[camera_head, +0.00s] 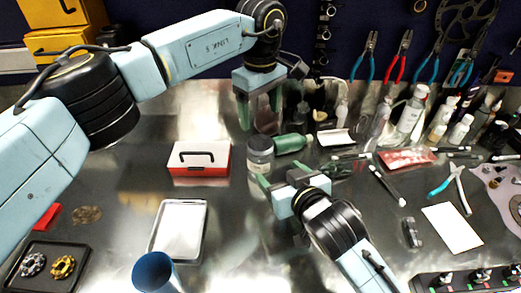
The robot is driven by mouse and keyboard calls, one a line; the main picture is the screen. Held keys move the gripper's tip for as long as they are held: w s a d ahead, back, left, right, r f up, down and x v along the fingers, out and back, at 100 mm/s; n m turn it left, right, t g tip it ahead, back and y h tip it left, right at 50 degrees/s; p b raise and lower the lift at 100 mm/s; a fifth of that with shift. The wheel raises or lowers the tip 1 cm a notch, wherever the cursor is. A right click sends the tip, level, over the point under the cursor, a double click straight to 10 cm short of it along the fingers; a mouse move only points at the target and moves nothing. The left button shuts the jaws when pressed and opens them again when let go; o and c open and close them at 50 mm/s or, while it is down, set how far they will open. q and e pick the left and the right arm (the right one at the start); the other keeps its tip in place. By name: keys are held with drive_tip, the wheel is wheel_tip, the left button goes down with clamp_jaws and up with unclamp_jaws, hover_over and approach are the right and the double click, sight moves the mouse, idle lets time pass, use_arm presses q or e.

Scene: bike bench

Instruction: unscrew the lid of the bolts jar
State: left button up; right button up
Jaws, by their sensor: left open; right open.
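A small jar (260,158) with a greyish lid stands on the metal bench, just right of the red and white box; I take it for the bolts jar, but its contents are too small to make out. My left gripper (259,122) points down with its fingers apart, above and behind the jar in the picture. My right gripper (288,174) is low, just right of and in front of the jar, with its green-tipped fingers spread. One finger comes close to the jar's lower side; I cannot tell whether it touches. The lid appears to be on the jar.
A red and white box (200,158) and a silver tray (163,242) are to the left, with a blue cup (154,271) in front. Bottles, pliers (452,186) and pens crowd the right.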

sight(260, 155)
use_arm(q)
drive_tip(key=shift+s, duration=0.25)
use_arm(e)
drive_tip(key=shift+w+a+f, duration=0.15)
drive_tip(key=shift+w+a, duration=0.15)
drive_tip(key=shift+w, duration=0.05)
drive_tip(key=x, duration=1.1)
drive_tip(key=shift+w+a, duration=0.1)
drive_tip(key=shift+c, duration=0.2)
drive_tip(key=c, duration=1)
use_arm(q)
drive_tip(key=shift+c, duration=0.9)
use_arm(e)
drive_tip(key=c, duration=0.5)
use_arm(q)
drive_tip(key=n, duration=0.4)
use_arm(e)
drive_tip(key=shift+f, duration=0.1)
clamp_jaws()
use_arm(q)
drive_tip(key=shift+n, duration=0.3)
drive_tip(key=shift+f, duration=3.95)
